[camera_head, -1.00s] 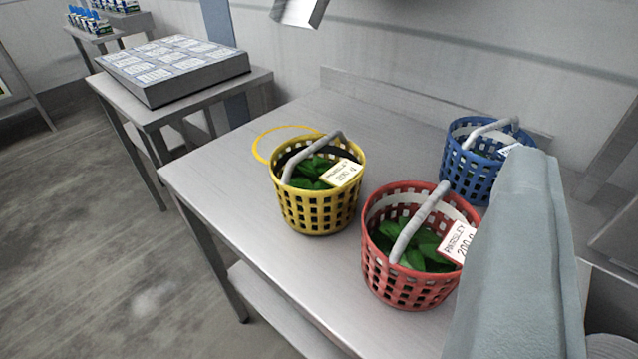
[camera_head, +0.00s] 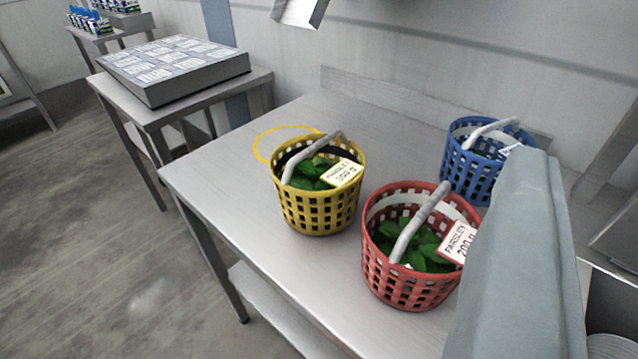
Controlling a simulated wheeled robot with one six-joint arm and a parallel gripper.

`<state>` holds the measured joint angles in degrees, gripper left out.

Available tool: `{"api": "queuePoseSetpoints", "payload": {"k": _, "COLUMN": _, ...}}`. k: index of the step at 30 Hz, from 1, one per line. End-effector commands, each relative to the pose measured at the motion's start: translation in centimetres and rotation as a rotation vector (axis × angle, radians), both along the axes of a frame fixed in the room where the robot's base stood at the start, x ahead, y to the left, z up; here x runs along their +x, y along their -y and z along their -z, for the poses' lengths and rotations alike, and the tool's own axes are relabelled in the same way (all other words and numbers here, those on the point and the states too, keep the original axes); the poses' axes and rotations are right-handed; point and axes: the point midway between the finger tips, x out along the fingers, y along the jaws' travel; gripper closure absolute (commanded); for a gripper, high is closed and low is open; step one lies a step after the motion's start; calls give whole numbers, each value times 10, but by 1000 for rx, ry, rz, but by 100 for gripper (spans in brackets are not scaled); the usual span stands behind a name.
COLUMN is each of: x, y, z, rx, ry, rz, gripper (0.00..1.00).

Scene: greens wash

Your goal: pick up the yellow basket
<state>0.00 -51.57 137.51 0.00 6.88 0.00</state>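The yellow basket (camera_head: 318,208) stands upright on the steel table, left of the other baskets. It holds green leaves (camera_head: 312,172) and has a white tag reading parsley at its right rim. Its grey handle (camera_head: 308,158) is raised and arches diagonally over the opening. A thin yellow loop (camera_head: 262,140) lies behind it to the left. My gripper is not in view, and nothing touches the yellow basket's handle.
A red basket (camera_head: 405,285) stands close at the front right, a blue basket (camera_head: 468,172) behind it. A grey-blue draped cloth (camera_head: 515,260) fills the right side. The steel table (camera_head: 240,200) is clear at left. A side table (camera_head: 200,98) bears a labelled slab.

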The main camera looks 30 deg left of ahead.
Motion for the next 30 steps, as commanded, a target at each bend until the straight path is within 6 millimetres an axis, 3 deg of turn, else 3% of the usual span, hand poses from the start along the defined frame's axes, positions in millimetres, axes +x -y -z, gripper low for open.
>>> {"api": "queuePoseSetpoints", "payload": {"k": 8, "x": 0, "y": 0, "z": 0, "rx": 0, "ry": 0, "rz": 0, "gripper": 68}}
{"api": "queuePoseSetpoints", "payload": {"k": 9, "x": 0, "y": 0, "z": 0, "rx": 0, "ry": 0, "rz": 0, "gripper": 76}}
{"api": "queuePoseSetpoints", "payload": {"k": 14, "x": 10, "y": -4, "z": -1, "rx": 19, "ry": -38, "rz": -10, "gripper": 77}}
{"api": "queuePoseSetpoints", "payload": {"k": 30, "x": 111, "y": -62, "z": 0, "rx": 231, "ry": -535, "rz": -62, "gripper": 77}}
